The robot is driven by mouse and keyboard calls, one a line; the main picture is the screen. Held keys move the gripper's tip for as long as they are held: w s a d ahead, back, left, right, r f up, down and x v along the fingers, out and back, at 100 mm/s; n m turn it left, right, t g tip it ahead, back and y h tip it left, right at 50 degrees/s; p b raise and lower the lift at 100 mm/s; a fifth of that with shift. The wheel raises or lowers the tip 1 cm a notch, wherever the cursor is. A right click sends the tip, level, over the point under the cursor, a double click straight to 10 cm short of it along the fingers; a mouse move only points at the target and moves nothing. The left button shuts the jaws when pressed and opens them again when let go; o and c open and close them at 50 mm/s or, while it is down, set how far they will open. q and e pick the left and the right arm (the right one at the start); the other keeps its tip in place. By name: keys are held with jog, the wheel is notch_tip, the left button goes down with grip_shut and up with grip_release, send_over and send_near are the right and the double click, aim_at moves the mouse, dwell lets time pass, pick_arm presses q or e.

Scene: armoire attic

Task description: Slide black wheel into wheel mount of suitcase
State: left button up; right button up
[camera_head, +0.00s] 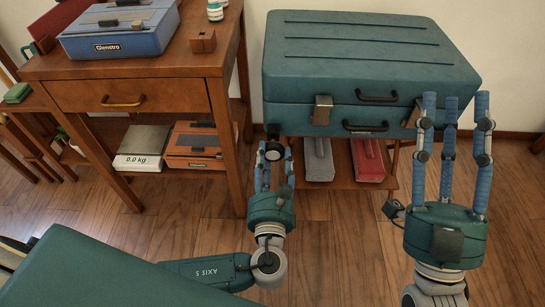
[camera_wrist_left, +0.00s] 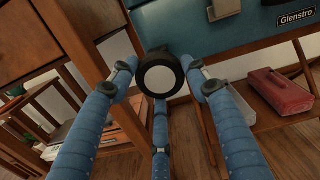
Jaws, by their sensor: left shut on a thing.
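The teal suitcase (camera_head: 345,65) lies flat on a low wooden stand against the wall; part of it also shows in the left wrist view (camera_wrist_left: 255,35). My left gripper (camera_head: 273,155) is shut on the black wheel (camera_head: 273,151), just below the suitcase's lower left corner. In the left wrist view, the black wheel (camera_wrist_left: 160,77) shows its pale round face between the blue fingers of the left gripper (camera_wrist_left: 162,90). I cannot make out the wheel mount clearly. My right gripper (camera_head: 455,115) is open and empty, its fingers spread and upright before the suitcase's right end.
A wooden desk (camera_head: 130,70) stands left, with a blue toolbox (camera_head: 118,32) on top and a scale (camera_head: 142,145) and an orange box (camera_head: 196,140) below. Grey (camera_head: 318,158) and red (camera_head: 367,160) boxes sit under the suitcase. The middle floor is clear.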

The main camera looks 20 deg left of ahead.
jog(key=shift+w+f, duration=0.25)
dwell(0.7)
pick_arm(q)
jog(key=shift+p, duration=0.45)
pick_arm(e)
jog(key=shift+w+a+f+g+h, duration=0.1)
jog(key=shift+w+f+g+h, duration=0.2)
jog(key=shift+w+f+g, duration=0.45)
jog(key=shift+w+a+f+g+h, duration=0.1)
jog(key=shift+w+f+g+h, duration=0.35)
jog(key=shift+f, duration=0.5)
jog(key=shift+w, duration=0.15)
pick_arm(q)
jog(key=shift+p, duration=0.4)
pick_arm(e)
jog(key=shift+g+h, duration=0.25)
jog(key=shift+g, duration=0.65)
jog(key=shift+w+f, duration=0.25)
jog(key=shift+f, duration=0.4)
jog(key=shift+w+f, duration=0.3)
jog(key=shift+f, duration=0.3)
jog(key=shift+w+f, duration=0.25)
jog(key=shift+f, duration=0.4)
pick_arm(q)
jog(key=shift+w+a, duration=0.1)
jog(key=shift+w, duration=0.25)
pick_arm(e)
jog(key=shift+w+f, duration=0.1)
jog(key=shift+f, duration=0.15)
